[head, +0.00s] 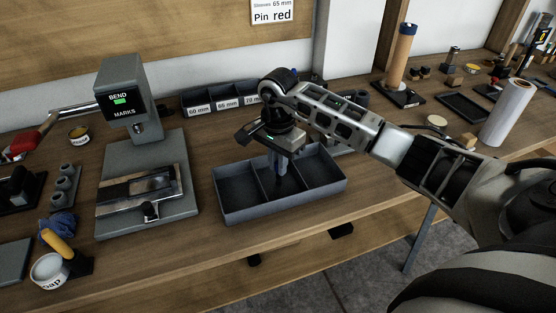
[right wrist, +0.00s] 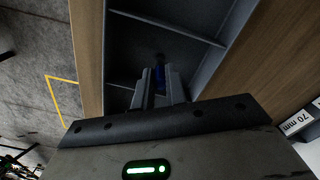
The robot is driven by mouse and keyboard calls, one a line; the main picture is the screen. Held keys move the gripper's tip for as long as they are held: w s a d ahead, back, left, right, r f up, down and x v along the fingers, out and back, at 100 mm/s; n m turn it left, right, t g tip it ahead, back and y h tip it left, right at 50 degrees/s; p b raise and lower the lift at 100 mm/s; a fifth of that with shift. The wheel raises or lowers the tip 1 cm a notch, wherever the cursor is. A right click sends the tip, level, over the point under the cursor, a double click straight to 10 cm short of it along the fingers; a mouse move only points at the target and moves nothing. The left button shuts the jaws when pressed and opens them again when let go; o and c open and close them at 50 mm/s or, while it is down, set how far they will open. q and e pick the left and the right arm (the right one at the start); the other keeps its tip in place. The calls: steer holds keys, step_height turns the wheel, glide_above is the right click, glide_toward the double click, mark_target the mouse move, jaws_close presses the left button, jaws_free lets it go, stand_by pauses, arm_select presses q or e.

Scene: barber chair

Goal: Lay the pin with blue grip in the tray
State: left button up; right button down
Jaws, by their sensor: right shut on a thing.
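The tray (head: 230,213) is a dark grey open box with three compartments, near the bench's front edge. My right gripper (head: 278,172) points down into the tray, over its middle part. The rest of the pin is hidden by the fingers or too dark to make out. The tray (right wrist: 170,28) with its dividers lies beneath the fingers there. I cannot tell whether the pin touches the tray floor. My left gripper is not in view.
A bending press (head: 122,92) marked "BEND MARKS" stands left of the tray. Bins labelled by length (head: 198,110) stand behind it. A white roll (head: 508,112) and a smaller dark tray (head: 464,107) are at the right. Bare bench lies between press and tray.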

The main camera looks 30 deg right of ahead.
steer(key=shift+f, duration=0.15)
steer(key=c, duration=1.4)
jaws_free()
steer(key=shift+c, duration=0.2)
step_height(320, 180, up, 12)
steer(key=b, duration=0.1)
steer(key=shift+r, duration=0.2)
